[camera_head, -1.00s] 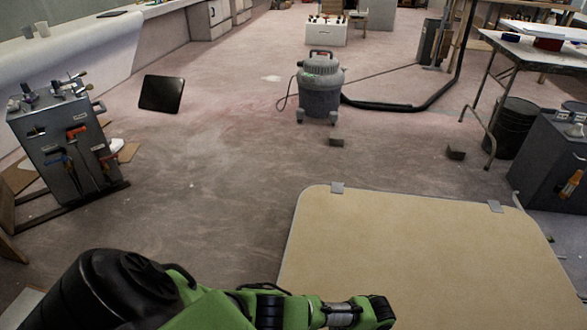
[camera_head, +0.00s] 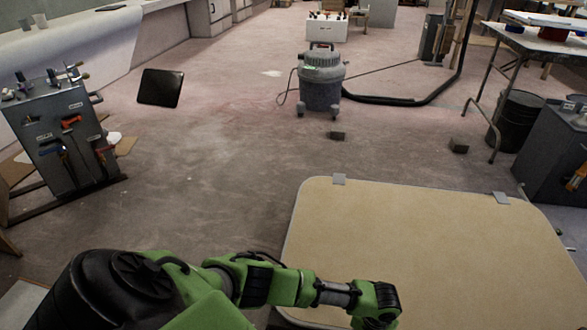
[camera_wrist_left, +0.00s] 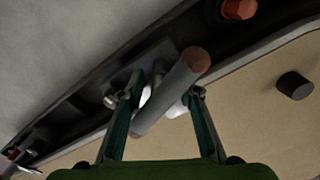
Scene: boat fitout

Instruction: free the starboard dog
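In the left wrist view, a grey round bar (camera_wrist_left: 170,98) with a reddish end, which looks like a dog handle, slants across a dark recessed frame (camera_wrist_left: 85,112) at the edge of a beige panel. My left gripper (camera_wrist_left: 165,98) has its two fingers spread, one on each side of the bar. I cannot tell whether they touch it. In the head view, the beige panel (camera_head: 420,245) lies at the lower right, with my green left arm over its near left part. The left fingertips are hidden there. My right gripper is not in view.
The wrist view shows a black knob (camera_wrist_left: 295,85) on the panel and an orange-red knob (camera_wrist_left: 238,9) at the frame. A tool stand (camera_head: 62,140) is left, a vacuum (camera_head: 321,80) ahead.

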